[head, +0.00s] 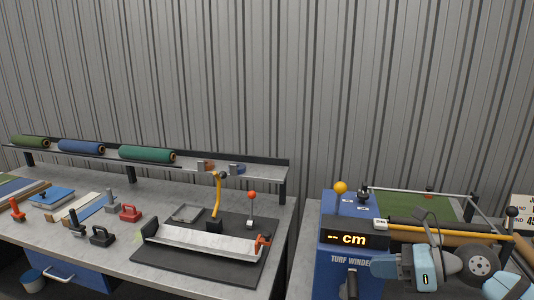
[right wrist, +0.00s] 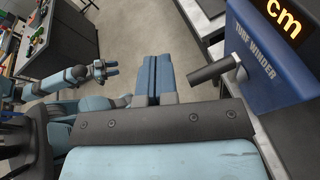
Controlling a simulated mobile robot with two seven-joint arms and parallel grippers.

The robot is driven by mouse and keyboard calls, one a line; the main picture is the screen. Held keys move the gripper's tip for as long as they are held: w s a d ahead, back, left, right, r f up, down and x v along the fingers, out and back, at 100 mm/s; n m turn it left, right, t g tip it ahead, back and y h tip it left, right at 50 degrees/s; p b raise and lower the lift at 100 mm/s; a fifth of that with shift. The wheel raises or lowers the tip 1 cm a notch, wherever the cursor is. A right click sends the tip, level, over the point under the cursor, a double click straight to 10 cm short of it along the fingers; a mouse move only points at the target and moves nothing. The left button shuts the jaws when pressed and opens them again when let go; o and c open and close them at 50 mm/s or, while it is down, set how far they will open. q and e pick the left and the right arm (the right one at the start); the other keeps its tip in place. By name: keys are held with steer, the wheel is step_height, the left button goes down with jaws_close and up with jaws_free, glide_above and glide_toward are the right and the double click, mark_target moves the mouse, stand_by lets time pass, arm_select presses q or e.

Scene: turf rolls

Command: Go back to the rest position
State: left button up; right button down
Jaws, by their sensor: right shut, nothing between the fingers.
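My right gripper (head: 384,266) comes in from the lower right in the head view, in front of the blue turf winder (head: 340,258). Its fingers are shut with nothing between them. In the right wrist view the two blue fingers (right wrist: 154,78) lie together over bare floor, apart from the winder's dark crank handle (right wrist: 212,71). My left gripper (right wrist: 106,68) shows small in the right wrist view, out over the floor, with its fingers apart and empty. It is not in the head view.
The winder's display (head: 347,239) reads "-- cm". A grey workbench (head: 150,262) at left holds several hand tools and a metal trough (head: 205,242) on a black mat. Rolls, one blue (head: 80,147), lie on the shelf behind. Open floor (right wrist: 140,28) lies between the benches.

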steer(key=s+a+f+n+t+h+p, duration=0.1)
steer(key=s+f+n+h, duration=0.4)
steer(key=s+f+n, duration=0.6)
steer(key=s+a+f+n+t+h+p, duration=0.1)
steer(key=s+f+n+t+h+p, duration=0.2)
steer(key=s+f+n, duration=0.8)
step_height(320, 180, down, 9)
steer(key=n+t+h, duration=0.1)
steer(key=n+h, duration=0.1)
steer(key=n, duration=0.4)
steer(key=shift+s+a+r+n, duration=0.2)
steer(key=shift+s+a+n, duration=0.1)
steer(key=shift+a, duration=0.1)
steer(key=shift+w, duration=0.1)
